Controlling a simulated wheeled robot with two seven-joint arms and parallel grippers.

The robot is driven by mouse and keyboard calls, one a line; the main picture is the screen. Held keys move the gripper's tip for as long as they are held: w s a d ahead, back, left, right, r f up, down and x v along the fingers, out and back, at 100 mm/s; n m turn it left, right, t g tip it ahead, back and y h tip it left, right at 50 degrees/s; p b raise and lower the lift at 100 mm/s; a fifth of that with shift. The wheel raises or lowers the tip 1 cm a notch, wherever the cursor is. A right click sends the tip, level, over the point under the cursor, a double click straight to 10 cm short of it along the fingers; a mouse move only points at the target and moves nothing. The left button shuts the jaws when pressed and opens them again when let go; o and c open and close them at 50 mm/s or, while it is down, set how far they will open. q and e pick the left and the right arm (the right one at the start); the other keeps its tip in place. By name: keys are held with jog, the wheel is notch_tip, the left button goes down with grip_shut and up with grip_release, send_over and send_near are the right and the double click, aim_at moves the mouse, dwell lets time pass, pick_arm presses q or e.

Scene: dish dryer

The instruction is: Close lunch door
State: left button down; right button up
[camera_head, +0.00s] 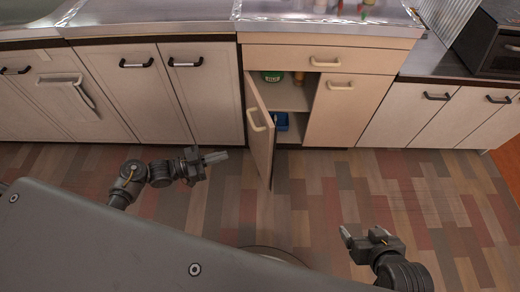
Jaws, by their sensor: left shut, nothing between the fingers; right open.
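A beige cabinet door (261,128) with a pale handle (256,120) stands ajar, swung out from its left side, in the middle of the head view. The open cupboard (290,94) beside it shows a green item, a small brown item and a blue container inside. My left gripper (217,157) is shut and empty, left of the door and apart from it. My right gripper (362,231) is open and empty, low at the right, away from the door over the floor.
Closed cabinet doors line both sides, and a closed beige door (342,113) adjoins the opening. A closed drawer (319,59) is above. A metal counter (330,22) and a dark oven (492,42) are higher up. The wooden floor (330,180) in front is clear.

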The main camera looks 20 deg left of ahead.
aim_at(269, 142)
pick_arm(q)
jog(key=shift+d+r, duration=0.1)
jog(key=shift+r, duration=0.05)
pick_arm(e)
jog(key=shift+r, duration=0.15)
pick_arm(q)
jog(key=b+x, duration=0.1)
jog(key=x, duration=1.2)
jog(key=shift+d, duration=0.1)
jog(key=shift+w+d, duration=0.25)
jog(key=shift+d, duration=0.05)
pick_arm(e)
jog(key=w+a+r+n+t+y, duration=0.1)
jog(key=w+a+r+t, duration=0.2)
jog(key=shift+y, duration=0.4)
